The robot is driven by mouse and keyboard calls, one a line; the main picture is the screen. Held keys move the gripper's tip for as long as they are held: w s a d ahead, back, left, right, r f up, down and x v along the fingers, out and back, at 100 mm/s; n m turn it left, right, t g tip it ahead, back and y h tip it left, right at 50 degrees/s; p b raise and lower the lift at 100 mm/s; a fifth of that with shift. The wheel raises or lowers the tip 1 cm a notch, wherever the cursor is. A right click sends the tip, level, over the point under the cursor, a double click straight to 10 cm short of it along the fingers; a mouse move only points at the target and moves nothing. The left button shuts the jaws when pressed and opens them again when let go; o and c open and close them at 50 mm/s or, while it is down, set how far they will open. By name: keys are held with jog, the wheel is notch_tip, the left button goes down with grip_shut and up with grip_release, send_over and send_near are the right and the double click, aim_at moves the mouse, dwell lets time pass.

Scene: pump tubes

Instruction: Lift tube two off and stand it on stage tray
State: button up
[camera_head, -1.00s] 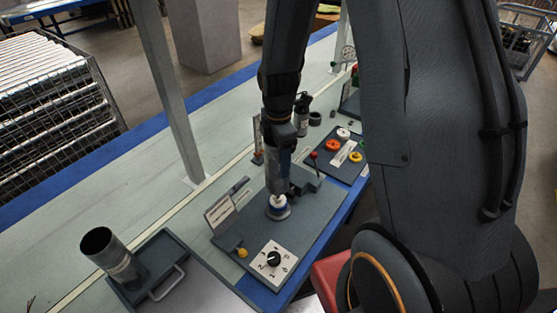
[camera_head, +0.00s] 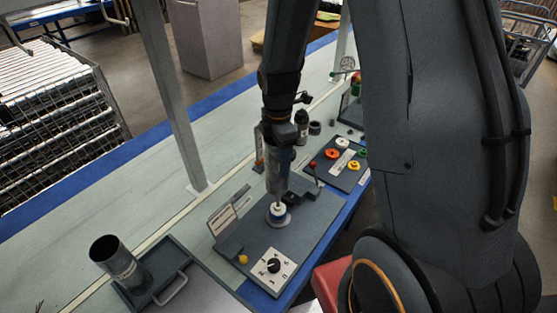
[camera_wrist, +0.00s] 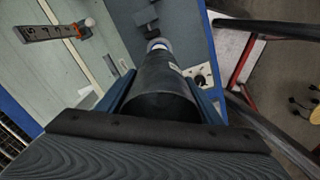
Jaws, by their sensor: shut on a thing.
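My gripper (camera_head: 279,158) is shut on a grey upright tube (camera_head: 276,184). In the wrist view the tube (camera_wrist: 165,88) is a dark cylinder between the two jaws, with a small white label. Its lower end is just above a round white-and-blue seat (camera_head: 279,218) on the grey pump board; I cannot tell whether they still touch. The stage tray (camera_head: 186,262) is a dark tray with a metal handle at the lower left. Another dark, open-topped tube (camera_head: 122,262) stands upright in it.
The board carries a tilted sign plate (camera_head: 222,220), a yellow knob (camera_head: 243,259) and a white dial (camera_head: 272,266). A dark panel (camera_head: 326,176) with coloured rings lies behind to the right.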

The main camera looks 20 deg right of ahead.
jog(key=shift+r+p, duration=1)
jog(key=shift+r, duration=0.45)
